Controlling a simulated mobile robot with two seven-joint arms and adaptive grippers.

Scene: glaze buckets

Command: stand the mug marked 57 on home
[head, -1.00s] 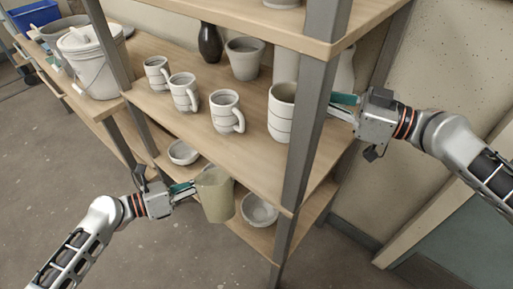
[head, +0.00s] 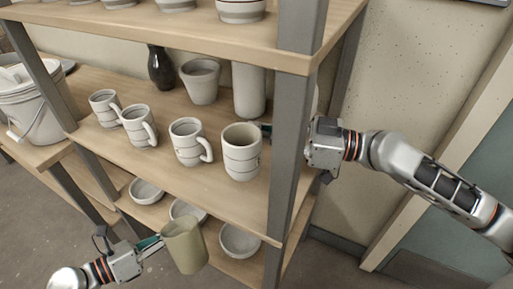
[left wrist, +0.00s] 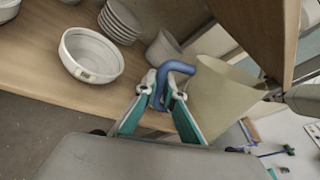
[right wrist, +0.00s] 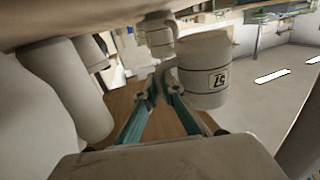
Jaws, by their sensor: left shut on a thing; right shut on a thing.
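The mug marked 57 (right wrist: 205,72) shows its label, upside down, in the right wrist view. In the head view this pale banded mug (head: 242,154) is upright at the right end of the middle shelf's mug row, beside the post. My right gripper (head: 266,131) reaches in past the post and is shut on its handle; the jaws (right wrist: 160,92) show this better. Whether the mug touches the shelf is unclear. My left gripper (head: 160,241) is shut on the blue handle (left wrist: 172,80) of a beige vessel (head: 184,247), in front of the lower shelf. I cannot make out home.
Several banded mugs (head: 187,142) stand left of it on the middle shelf (head: 215,185). A dark vase (head: 160,67), a planter (head: 200,80) and a tall cylinder (head: 249,91) are behind. The grey post (head: 290,150) is close to my right arm. Bowls (head: 240,240) sit below.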

